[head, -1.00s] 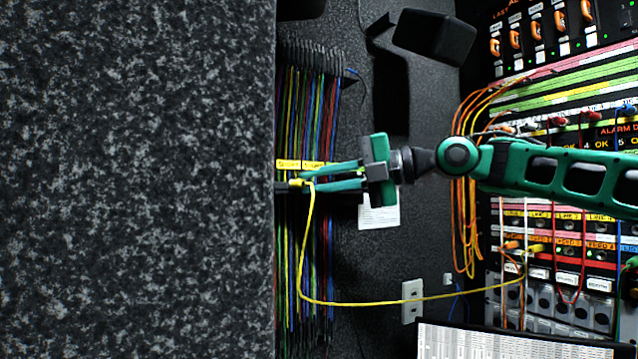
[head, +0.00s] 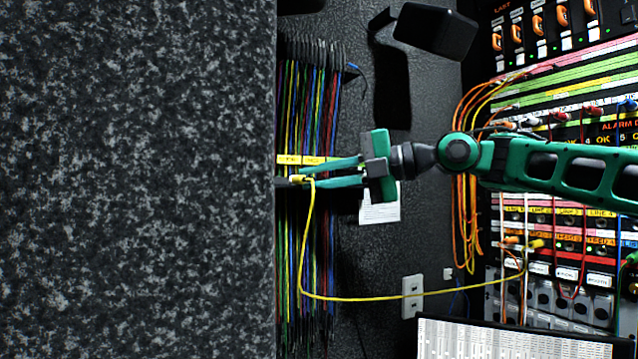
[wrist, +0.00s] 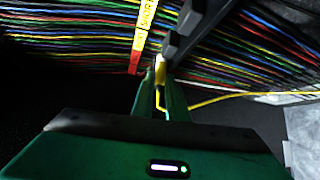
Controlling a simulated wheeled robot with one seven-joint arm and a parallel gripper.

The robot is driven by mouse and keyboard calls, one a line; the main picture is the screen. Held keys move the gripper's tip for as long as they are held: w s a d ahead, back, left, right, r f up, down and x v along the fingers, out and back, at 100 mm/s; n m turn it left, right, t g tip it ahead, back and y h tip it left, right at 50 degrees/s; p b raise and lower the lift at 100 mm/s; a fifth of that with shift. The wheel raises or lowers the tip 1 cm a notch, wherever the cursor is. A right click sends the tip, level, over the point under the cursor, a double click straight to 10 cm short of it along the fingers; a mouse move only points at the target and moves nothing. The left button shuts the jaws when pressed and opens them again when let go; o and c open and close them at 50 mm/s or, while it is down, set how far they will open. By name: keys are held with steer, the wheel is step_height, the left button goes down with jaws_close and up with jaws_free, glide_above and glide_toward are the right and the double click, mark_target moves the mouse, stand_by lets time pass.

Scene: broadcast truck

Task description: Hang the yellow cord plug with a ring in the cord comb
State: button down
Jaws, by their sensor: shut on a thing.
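My gripper (head: 318,177) reaches left from the arm, its green fingers shut on the yellow cord plug (head: 298,179). The plug also shows at the fingertips in the wrist view (wrist: 160,73). The yellow cord (head: 304,240) hangs from the plug, then runs right to the patch panel. The cord comb (head: 316,50) is at the upper left, with many coloured cords hanging from it. In the wrist view a dark bar with blocks (wrist: 195,30) stands just beyond the plug; I cannot tell whether they touch. The ring on the plug is not clearly visible.
A speckled dark panel (head: 135,180) fills the left and hides part of the cords. Yellow labels (head: 300,160) sit just above the fingers. The patch panel (head: 570,245) with plugged cords is at right. A white wall plate (head: 412,296) and a printed sheet (head: 515,338) are below.

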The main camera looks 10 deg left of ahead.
steer(key=c, duration=0.6)
jaws_free()
steer(key=shift+o, duration=0.2)
steer(key=shift+s+d, duration=0.95)
steer(key=shift+s, duration=0.25)
steer(key=shift+s+d, duration=0.75)
steer(key=shift+s, duration=0.25)
steer(key=shift+s+d, duration=0.75)
steer(key=shift+s, duration=0.25)
